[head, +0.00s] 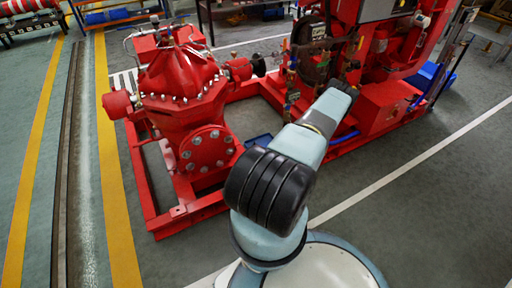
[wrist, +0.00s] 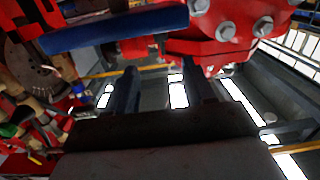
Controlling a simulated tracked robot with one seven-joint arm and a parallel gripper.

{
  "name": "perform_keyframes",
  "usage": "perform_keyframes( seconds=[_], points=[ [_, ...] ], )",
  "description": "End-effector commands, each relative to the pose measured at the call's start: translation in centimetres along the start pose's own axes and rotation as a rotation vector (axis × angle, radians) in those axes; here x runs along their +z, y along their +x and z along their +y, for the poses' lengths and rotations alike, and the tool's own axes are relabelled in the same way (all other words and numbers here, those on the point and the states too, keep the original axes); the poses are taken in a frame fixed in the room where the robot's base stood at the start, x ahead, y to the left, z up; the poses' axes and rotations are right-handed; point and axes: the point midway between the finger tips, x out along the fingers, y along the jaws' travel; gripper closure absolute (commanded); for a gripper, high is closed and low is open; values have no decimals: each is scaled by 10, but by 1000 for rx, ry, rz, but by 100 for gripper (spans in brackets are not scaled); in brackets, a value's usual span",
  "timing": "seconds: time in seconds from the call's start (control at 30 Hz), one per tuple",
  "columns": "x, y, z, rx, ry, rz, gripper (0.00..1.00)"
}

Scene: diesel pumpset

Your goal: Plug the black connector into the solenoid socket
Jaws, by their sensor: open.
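My gripper (wrist: 160,75) shows in the wrist view as two dark fingers rising from a wide dark body. The fingers stand apart with nothing visible between them, so it is open and empty. I cannot make out the black connector or the solenoid socket in either view.
The red pump (head: 185,85) with its bolted flange stands left of my arm on a red base frame (head: 150,195). The red engine unit (head: 390,60) is at the right. Cluttered fittings (wrist: 30,110) fill the wrist view's left side.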

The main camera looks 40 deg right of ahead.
Motion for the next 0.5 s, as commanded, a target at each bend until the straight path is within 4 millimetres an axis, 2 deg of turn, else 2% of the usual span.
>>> perform_keyframes(
  seconds=[0.1, 0.23, 0.37, 0.5],
  points=[
    [9, -11, -5, 22, 20, 29, 47],
    [12, -11, -7, 32, 27, 44, 47],
    [12, 5, -7, 31, 26, 46, 47],
    [10, 30, -5, 32, 27, 46, 47]
  ],
)
